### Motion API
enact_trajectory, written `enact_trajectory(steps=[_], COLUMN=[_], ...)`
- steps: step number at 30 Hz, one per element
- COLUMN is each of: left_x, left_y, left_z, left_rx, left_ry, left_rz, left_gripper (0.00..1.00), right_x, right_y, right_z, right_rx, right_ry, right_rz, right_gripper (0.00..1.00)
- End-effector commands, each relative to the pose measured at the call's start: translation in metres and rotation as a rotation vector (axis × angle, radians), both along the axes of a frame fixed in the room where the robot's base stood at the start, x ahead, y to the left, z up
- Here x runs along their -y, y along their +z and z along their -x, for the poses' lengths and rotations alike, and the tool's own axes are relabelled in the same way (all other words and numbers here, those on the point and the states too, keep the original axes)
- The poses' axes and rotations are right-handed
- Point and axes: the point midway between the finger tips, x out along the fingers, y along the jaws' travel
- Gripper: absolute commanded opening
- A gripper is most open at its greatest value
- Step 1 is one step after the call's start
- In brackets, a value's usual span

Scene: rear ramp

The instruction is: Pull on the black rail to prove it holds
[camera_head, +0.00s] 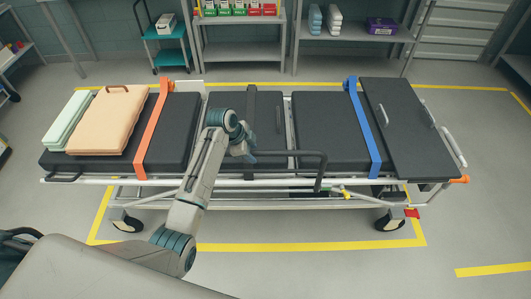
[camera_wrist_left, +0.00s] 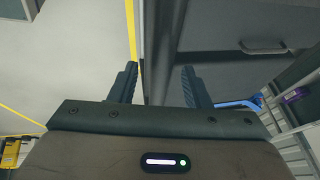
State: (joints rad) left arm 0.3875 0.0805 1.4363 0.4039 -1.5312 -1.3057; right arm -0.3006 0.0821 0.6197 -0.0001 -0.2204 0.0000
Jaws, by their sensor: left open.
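A stretcher with a black padded top (camera_head: 325,125) stands across the head view. The black rail (camera_head: 285,154) runs along its near side, right of the middle, and bends down at its right end. My left gripper (camera_head: 248,150) is at the rail's left end. In the left wrist view my left gripper (camera_wrist_left: 160,85) is open, its two dark fingers apart. A long dark bar, seemingly the black rail (camera_wrist_left: 160,60), runs up between the fingers in the picture. I cannot tell whether the fingers reach around it or touch it. My right gripper is not in view.
An orange strap (camera_head: 153,130) and a blue strap (camera_head: 364,128) cross the stretcher. A peach folded blanket (camera_head: 105,122) and a pale green one (camera_head: 67,122) lie at its left end. Shelves (camera_head: 240,52) stand behind. The floor in front is clear, marked with yellow lines (camera_head: 300,245).

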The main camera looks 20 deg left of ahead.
Motion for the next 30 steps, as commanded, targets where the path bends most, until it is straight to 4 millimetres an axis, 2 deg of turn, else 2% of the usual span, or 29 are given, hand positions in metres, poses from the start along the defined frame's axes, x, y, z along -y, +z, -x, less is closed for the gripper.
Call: enact_trajectory(steps=[1,6,8,30], left_x=[0.000,0.000,0.000,0.003], left_y=[0.000,0.000,0.000,-0.002], left_z=[0.000,0.000,0.000,0.012], left_rx=[0.000,0.000,0.000,-0.006], left_ry=[0.000,0.000,0.000,0.000], left_rz=[0.000,0.000,0.000,0.001], left_gripper=[0.41,0.08,0.00,0.00], right_x=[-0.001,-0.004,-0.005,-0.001], right_y=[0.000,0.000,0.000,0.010], right_z=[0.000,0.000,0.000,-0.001], right_rx=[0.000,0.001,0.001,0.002], right_ry=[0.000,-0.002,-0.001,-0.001], right_rz=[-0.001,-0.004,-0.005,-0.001], right_gripper=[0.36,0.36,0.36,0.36])
